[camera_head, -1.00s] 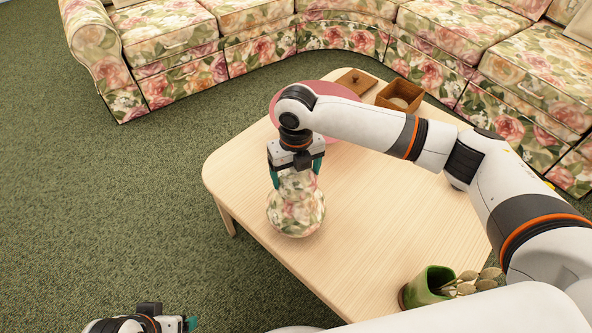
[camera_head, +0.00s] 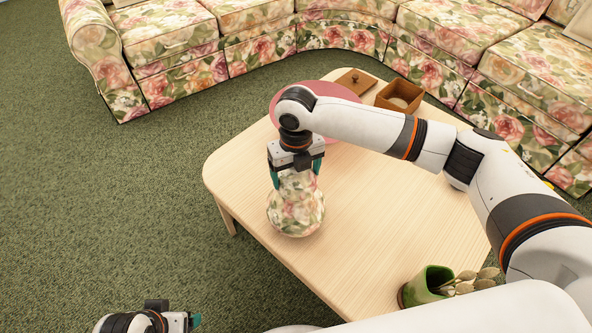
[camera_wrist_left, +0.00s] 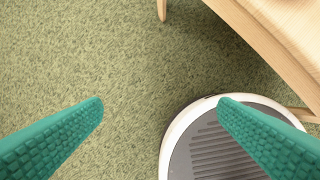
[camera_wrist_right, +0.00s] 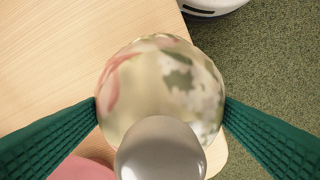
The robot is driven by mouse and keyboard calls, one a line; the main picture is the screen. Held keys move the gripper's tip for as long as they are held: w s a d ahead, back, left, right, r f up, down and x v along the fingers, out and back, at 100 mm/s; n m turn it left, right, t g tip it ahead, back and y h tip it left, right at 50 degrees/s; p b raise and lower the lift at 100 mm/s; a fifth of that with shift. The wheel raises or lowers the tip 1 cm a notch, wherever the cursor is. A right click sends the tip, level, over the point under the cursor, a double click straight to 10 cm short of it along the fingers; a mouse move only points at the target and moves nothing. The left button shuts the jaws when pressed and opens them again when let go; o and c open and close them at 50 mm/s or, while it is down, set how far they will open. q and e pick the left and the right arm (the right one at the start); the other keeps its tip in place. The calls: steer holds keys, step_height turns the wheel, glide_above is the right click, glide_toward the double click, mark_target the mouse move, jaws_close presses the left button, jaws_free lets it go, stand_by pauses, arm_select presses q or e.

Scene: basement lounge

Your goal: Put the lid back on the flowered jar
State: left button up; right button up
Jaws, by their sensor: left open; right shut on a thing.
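The flowered jar (camera_head: 297,213) stands upright on the wooden table, near its left edge. My right gripper (camera_head: 296,181) is directly above it, pointing down, shut on the flowered lid (camera_head: 296,184). In the right wrist view the lid's pale knob (camera_wrist_right: 160,150) is close to the camera, with the round flowered shape (camera_wrist_right: 160,85) between the teal fingers. The lid is in line with the jar's top and looks to meet it. The pattern hides the seam, so I cannot tell whether it is fully seated. My left gripper (camera_wrist_left: 160,100) is open and empty over the carpet.
Behind my right gripper a pink round tray (camera_head: 344,92) lies on the table. Beside it are a flat wooden lid (camera_head: 357,77) and an open wooden box (camera_head: 383,98). A green vase (camera_head: 428,285) with dried stems is at the near edge. A flowered sofa (camera_head: 180,75) stands beyond.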

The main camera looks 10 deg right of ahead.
arm_select(q)
steer(key=shift+w+f, duration=0.1)
steer(key=shift+w, duration=0.05)
steer(key=shift+f, duration=0.25)
steer(key=shift+f, duration=0.1)
steer(key=shift+f, duration=0.25)
steer(key=shift+f, duration=0.1)
steer(key=shift+f, duration=0.25)
steer(key=shift+w+d+p, duration=0.1)
steer(key=shift+p, duration=0.2)
stand_by(0.3)
